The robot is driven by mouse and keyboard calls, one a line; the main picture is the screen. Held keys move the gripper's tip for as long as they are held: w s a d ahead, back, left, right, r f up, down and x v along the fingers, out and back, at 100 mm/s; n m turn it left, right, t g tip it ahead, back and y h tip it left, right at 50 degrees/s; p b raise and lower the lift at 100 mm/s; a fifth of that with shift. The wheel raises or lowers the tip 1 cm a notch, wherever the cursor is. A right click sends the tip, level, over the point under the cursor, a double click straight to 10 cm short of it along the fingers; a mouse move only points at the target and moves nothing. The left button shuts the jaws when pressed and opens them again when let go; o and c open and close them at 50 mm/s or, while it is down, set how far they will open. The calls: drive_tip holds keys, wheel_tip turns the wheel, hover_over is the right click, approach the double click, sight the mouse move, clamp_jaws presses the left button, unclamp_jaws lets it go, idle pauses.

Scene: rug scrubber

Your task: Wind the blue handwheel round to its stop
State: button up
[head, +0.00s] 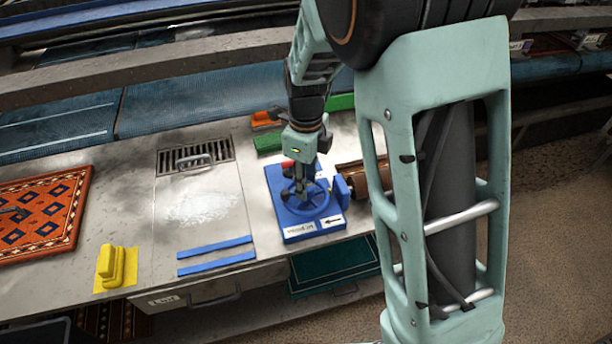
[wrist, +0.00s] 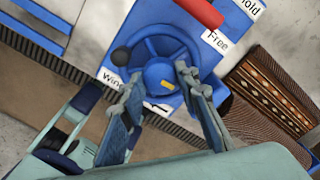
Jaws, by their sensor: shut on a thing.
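The blue handwheel (wrist: 183,45) lies flat on a blue base plate (head: 272,184), with spokes, a hub and a black knob (wrist: 121,57) at its rim. The black knob is outside the fingers, to the left in the wrist view. In the head view my gripper (head: 300,188) partly hides the wheel. A red lever (wrist: 198,11) is beside labels reading "Hold" and "Free". A "Wind" label is partly covered in the wrist view.
A rolled brown rug (head: 372,176) lies right of the base plate. Green block (head: 268,142) and orange block (head: 262,120) stand behind. Left are a drain grate (head: 170,162), blue strips (head: 215,257), a yellow scrubber (head: 117,266) and a patterned rug (head: 55,215).

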drive_tip(key=m+p, duration=0.4)
drive_tip(key=m, duration=0.1)
drive_tip(key=shift+r, duration=0.2)
drive_tip(key=shift+f+m+p, duration=0.1)
drive_tip(key=shift+m+p, duration=0.8)
drive_tip(key=shift+m, duration=0.1)
drive_tip(key=shift+w, duration=0.1)
drive_tip(key=o, duration=1.2)
drive_tip(key=shift+f, duration=0.1)
drive_tip(key=shift+c, duration=0.2)
wheel_tip(320, 180, up, 12)
